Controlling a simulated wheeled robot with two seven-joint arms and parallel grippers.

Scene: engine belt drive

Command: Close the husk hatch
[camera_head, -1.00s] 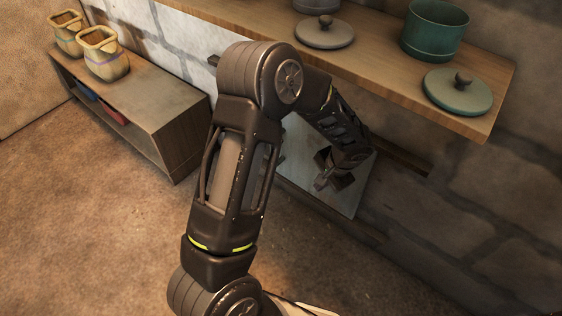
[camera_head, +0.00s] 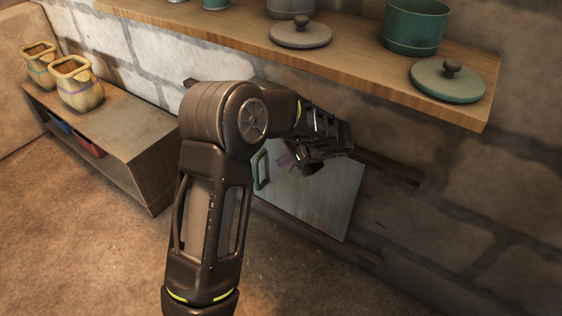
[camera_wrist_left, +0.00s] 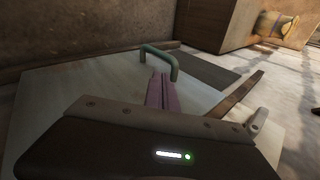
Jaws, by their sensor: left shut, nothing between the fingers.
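The hatch is a flat pale grey panel (camera_head: 325,200) low on the stone wall, between wooden rails. A green bar handle (camera_head: 261,170) stands near its left edge. The handle also shows in the wrist view (camera_wrist_left: 160,60), beside a dark patch (camera_wrist_left: 208,68) that may be an opening. My left gripper (camera_head: 286,160) is in front of the panel, just right of the handle. In the wrist view its purplish fingers (camera_wrist_left: 159,92) are together and empty, pointing near the handle; I cannot tell whether they touch it. My arm hides part of the panel's left side. My right gripper is out of view.
A wooden shelf (camera_head: 350,62) with pots and lids overhangs the hatch. A low wooden cabinet (camera_head: 120,135) with two pouches (camera_head: 78,84) on top stands at the left. The upper rail (camera_head: 385,167) sticks out from the wall. The floor in front is clear.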

